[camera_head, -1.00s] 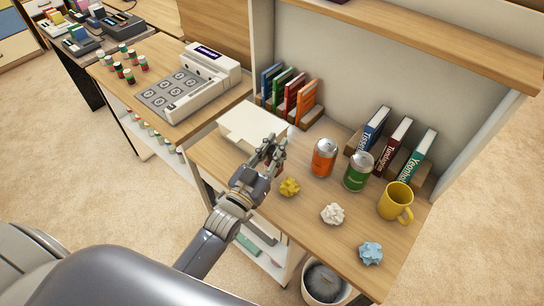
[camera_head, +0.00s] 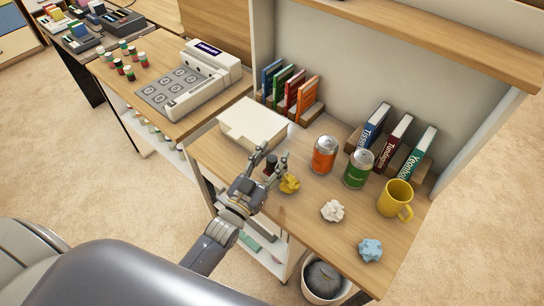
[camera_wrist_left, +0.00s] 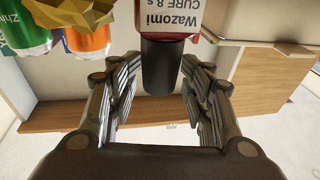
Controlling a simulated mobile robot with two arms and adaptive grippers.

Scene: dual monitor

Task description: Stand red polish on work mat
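A small red bottle with a dark cap (camera_head: 270,165) stands on the desk near the front right corner of a pale flat slab (camera_head: 253,123). In the left wrist view the bottle shows its white label with "Wazomi CURE 8 s" (camera_wrist_left: 172,20). My left gripper (camera_head: 273,157) is open, its fingers on either side of the black cap with gaps between. I cannot tell whether the pale slab is the work mat. The bottle's base is partly hidden. My right gripper is not in view.
A yellow crumpled ball (camera_head: 289,183) lies close to the right of my gripper. An orange can (camera_head: 324,157), a green can (camera_head: 358,170), a yellow mug (camera_head: 396,199), and white (camera_head: 333,210) and blue (camera_head: 370,250) paper balls stand further right.

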